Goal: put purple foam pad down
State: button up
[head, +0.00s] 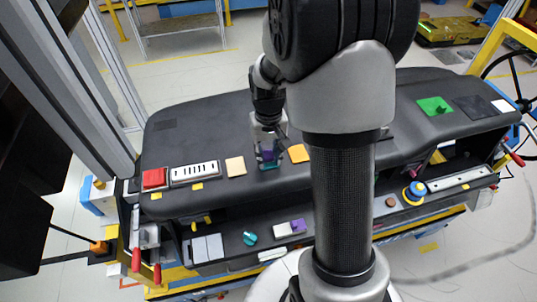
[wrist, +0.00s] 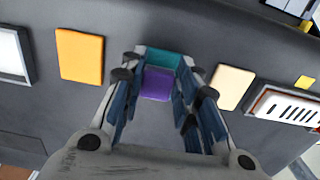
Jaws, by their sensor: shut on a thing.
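The purple foam pad (wrist: 157,85) sits between the blue-lined fingers of my gripper (wrist: 160,80) in the wrist view. My gripper is shut on it. In the head view the pad (head: 267,155) shows small and dark under my gripper (head: 268,148), low over the dashboard's top. A teal square (wrist: 165,60) shows just beyond the pad in the wrist view, partly hidden by the pad and fingers. I cannot tell whether the pad touches the surface.
On the dark dashboard (head: 190,135), an orange pad (wrist: 80,57) and a pale orange pad (wrist: 232,87) lie on either side of my gripper. A white slotted vent (head: 195,173) and a red block (head: 154,178) are further left. A lower shelf holds several small parts.

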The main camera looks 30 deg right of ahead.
aim_at(268, 158)
jog(key=shift+f, duration=0.15)
jog(key=o, duration=0.7)
notch_tip(268, 158, up, 12)
jog(key=p, duration=0.1)
jog(key=s+a+r+n+t, duration=0.1)
jog(key=s+a+r, duration=0.3)
jog(key=s, duration=0.5)
jog(key=s+a+r+n+t, duration=0.2)
jog(key=s+a+r+t, duration=0.1)
jog(key=s+a, duration=0.5)
jog(key=shift+s+r+t, duration=0.3)
jog(key=shift+s+r, duration=0.35)
jog(key=shift+s, duration=0.15)
